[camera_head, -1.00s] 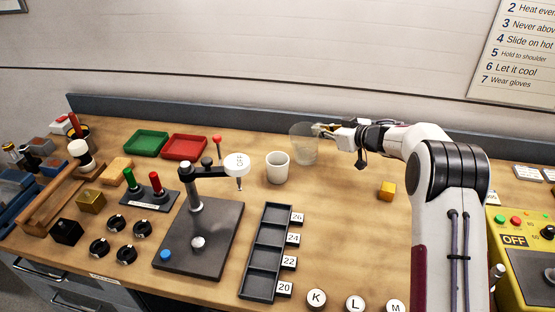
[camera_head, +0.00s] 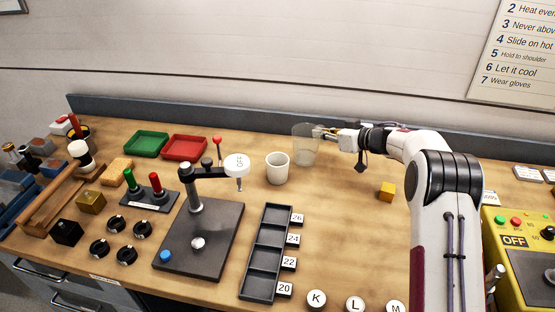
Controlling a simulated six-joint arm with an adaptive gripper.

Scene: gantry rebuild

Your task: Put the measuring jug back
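The measuring jug (camera_head: 304,148) is a clear, see-through vessel at the back of the bench, just right of the white mug (camera_head: 278,168). My gripper (camera_head: 322,133) comes in from the right and is at the upper right side of the jug. The fingers appear shut on that side of it, though they are small in view and the exact grip is hard to make out. The jug looks about upright. I cannot tell whether its base touches the bench.
A yellow block (camera_head: 387,191) lies below my forearm. A slotted dark tray (camera_head: 266,252) and a lever stand on a dark plate (camera_head: 205,240) are in front. Red (camera_head: 185,147) and green (camera_head: 146,144) trays lie back left. Bench between mug and block is clear.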

